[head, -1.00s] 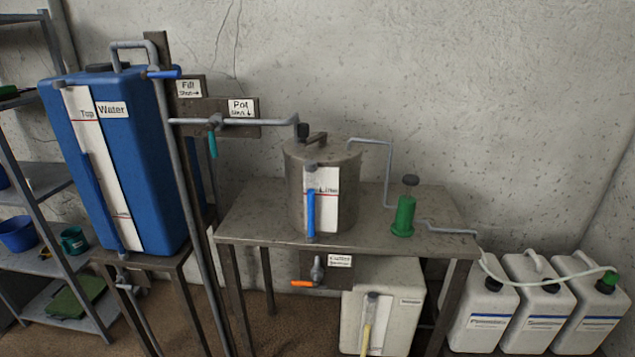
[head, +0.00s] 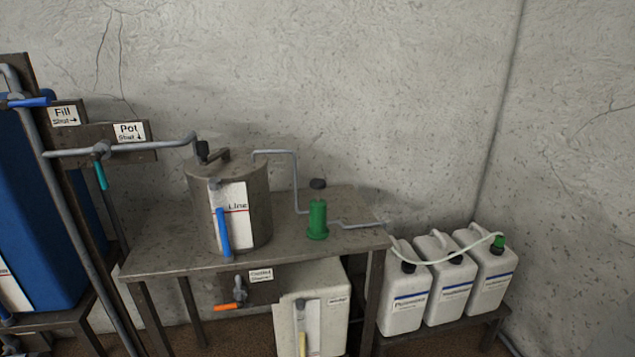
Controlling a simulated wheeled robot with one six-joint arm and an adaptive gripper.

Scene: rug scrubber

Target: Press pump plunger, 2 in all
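The pump is a green cylinder (head: 317,220) standing upright on the right part of the metal table. Its dark plunger knob (head: 318,184) sits on top, with a short gap above the green body. A grey pipe joins the pump to the metal pot (head: 258,200) on its left. Another short pipe leads right to a pale hose (head: 460,252). The hose runs to the green cap (head: 498,242) of the rightmost white jug. My gripper is not in view.
The grey metal table (head: 160,262) has bare top around the pump. A blue water tank (head: 40,215) stands left. Several white jugs (head: 405,300) stand on a low bench at right. Below the table are an orange-handled valve (head: 228,306) and a white container (head: 335,280).

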